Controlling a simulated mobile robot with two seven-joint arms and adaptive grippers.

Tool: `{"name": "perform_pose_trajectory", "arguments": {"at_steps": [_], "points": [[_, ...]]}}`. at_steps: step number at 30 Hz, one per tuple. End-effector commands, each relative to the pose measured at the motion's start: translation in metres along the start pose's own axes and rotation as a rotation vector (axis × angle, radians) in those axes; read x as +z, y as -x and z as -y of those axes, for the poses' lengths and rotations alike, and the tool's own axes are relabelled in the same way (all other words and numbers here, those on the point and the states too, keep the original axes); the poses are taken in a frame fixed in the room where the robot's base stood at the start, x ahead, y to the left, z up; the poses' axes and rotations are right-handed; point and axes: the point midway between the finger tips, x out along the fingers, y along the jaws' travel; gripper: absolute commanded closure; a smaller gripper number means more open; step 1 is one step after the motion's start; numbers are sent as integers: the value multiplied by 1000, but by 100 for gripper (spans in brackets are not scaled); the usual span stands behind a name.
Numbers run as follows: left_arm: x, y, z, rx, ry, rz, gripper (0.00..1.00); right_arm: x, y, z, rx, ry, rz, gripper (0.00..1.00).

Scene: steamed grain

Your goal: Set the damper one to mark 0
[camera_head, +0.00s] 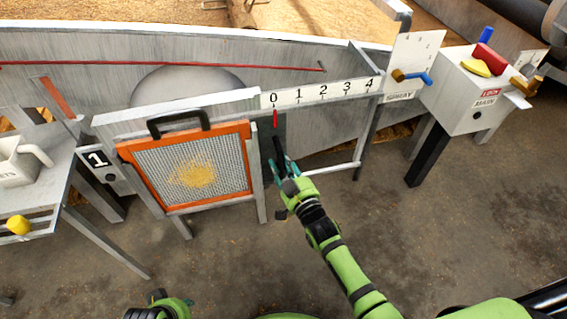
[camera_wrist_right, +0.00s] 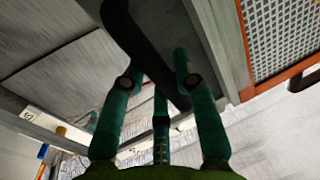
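The scale strip (camera_head: 322,92) carries marks 0 to 4 along the top of the grey metal frame. A red pointer (camera_head: 275,118) stands under mark 0. A dark upright handle (camera_head: 278,148) is just below the pointer. My right gripper (camera_head: 281,165) is at the handle's lower end, its teal fingers apart. In the right wrist view the dark handle (camera_wrist_right: 150,50) runs between or behind the spread fingers (camera_wrist_right: 155,78); firm contact cannot be told. A plate marked 1 (camera_head: 96,158) is at the left. My left gripper (camera_head: 170,301) is low in the head view, its opening unclear.
An orange-framed mesh screen (camera_head: 190,168) with grain on it stands left of the handle, close to my right gripper. A box marked MAIN (camera_head: 485,100) with coloured levers and a SPRAY panel (camera_head: 410,62) are at the right. Open floor lies in front.

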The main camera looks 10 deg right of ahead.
Motion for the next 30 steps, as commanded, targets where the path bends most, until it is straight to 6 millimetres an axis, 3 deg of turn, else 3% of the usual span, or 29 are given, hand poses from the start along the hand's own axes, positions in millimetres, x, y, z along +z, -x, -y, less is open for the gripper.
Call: {"name": "perform_pose_trajectory", "arguments": {"at_steps": [1,16,20,30], "points": [[0,0,0,0,0,0,60,0,0,7,-10,-4,-2,49],[0,0,0,-1,0,1,60,2,7,4,-6,-3,4,49],[0,0,0,-1,0,1,60,2,26,3,-5,-3,4,49],[0,0,0,-1,0,1,60,1,96,3,-6,-3,3,49]]}}
